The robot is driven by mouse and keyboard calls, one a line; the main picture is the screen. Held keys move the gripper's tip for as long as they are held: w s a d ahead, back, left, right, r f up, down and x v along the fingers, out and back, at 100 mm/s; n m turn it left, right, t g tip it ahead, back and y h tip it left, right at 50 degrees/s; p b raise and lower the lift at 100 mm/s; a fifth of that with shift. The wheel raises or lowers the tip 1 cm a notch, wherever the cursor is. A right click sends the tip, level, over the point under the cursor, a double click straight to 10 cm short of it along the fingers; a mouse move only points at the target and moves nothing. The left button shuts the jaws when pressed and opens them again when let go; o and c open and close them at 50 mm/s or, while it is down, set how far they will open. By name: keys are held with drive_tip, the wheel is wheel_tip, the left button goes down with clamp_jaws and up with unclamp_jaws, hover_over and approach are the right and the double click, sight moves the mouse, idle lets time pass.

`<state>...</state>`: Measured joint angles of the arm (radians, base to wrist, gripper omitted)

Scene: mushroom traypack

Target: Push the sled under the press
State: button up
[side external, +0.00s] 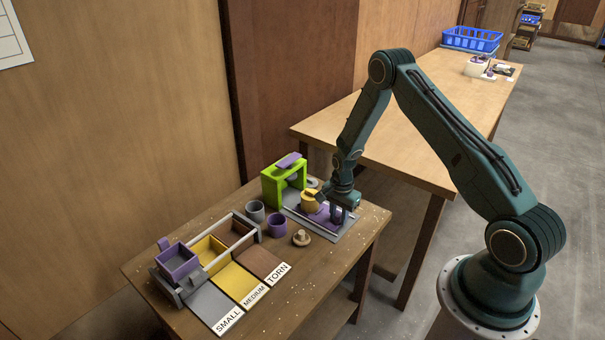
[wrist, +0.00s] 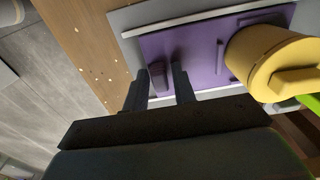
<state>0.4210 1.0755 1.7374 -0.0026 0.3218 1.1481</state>
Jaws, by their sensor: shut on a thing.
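The purple sled (side external: 321,216) lies between pale rails on a grey base plate (side external: 318,231); it also shows in the wrist view (wrist: 200,55). A yellow lidded pot (side external: 310,203) sits on the sled and shows large at the right of the wrist view (wrist: 262,62). The green press (side external: 269,187) stands at the left end of the rails, with a purple piece on top. The pot is just in front of the press opening. My gripper (wrist: 160,70) is shut on the sled's small purple handle, at the end away from the press.
A grey cup (side external: 256,210), a purple cup (side external: 277,225) and a mushroom (side external: 301,238) stand beside the base plate. A rack holds a purple tray (side external: 178,265), with yellow and brown trays beside it. Cards marked SMALL, MEDIUM and TORN lie in front. A second table (side external: 400,150) stands behind.

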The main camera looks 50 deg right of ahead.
sight(317, 209)
drive_tip(key=shift+w+f, duration=0.2)
drive_tip(key=shift+w, duration=1.85)
drive_tip(key=shift+w+f, duration=0.2)
drive_tip(key=shift+w, duration=1.8)
drive_tip(key=o, duration=0.7)
drive_tip(key=shift+c, duration=0.2)
drive_tip(key=shift+w, duration=0.1)
drive_tip(key=shift+r, duration=0.1)
drive_tip(key=shift+c, duration=0.3)
drive_tip(key=shift+o, duration=0.2)
drive_tip(key=shift+r, duration=0.1)
drive_tip(key=shift+o, duration=0.6)
drive_tip(key=shift+w+r, duration=0.15)
drive_tip(key=shift+r, duration=2.1)
